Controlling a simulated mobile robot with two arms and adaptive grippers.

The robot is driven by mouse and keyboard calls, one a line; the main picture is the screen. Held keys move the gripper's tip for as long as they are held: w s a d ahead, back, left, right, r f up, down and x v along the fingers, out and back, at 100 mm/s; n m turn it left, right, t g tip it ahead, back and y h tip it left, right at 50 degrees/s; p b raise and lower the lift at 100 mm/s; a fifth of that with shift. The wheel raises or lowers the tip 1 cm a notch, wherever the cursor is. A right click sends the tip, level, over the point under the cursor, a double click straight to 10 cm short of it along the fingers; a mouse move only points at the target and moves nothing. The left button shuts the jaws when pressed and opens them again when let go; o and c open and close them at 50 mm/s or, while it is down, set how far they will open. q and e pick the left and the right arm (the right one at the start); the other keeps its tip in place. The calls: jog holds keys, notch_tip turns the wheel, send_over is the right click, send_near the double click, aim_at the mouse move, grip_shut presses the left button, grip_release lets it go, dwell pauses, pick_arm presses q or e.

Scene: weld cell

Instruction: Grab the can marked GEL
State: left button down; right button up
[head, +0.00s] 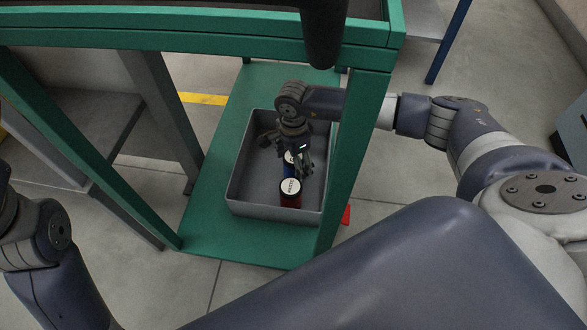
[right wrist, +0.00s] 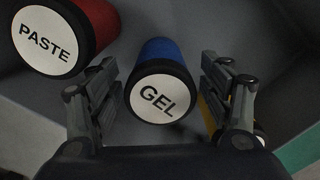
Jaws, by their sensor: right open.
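The can marked GEL (right wrist: 158,98) is blue with a black rim and a white lid. In the right wrist view it lies between the two open fingers of my right gripper (right wrist: 160,100), with a gap visible at each side. In the head view my right gripper (head: 302,168) points down into a grey bin (head: 270,212), and the GEL can (head: 288,158) is partly hidden by it. A red can marked PASTE (right wrist: 58,38) stands beside it, nearer the front in the head view (head: 290,192). My left gripper is out of view.
The bin sits on a green shelf (head: 215,230) beneath a green frame, whose post (head: 350,150) stands close beside my right arm. A yellow object (right wrist: 207,112), mostly hidden, shows behind the right finger. Bin floor at left is clear.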

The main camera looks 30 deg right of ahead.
jog(key=c, duration=1.4)
jog(key=shift+c, duration=0.2)
jog(key=shift+r, duration=0.15)
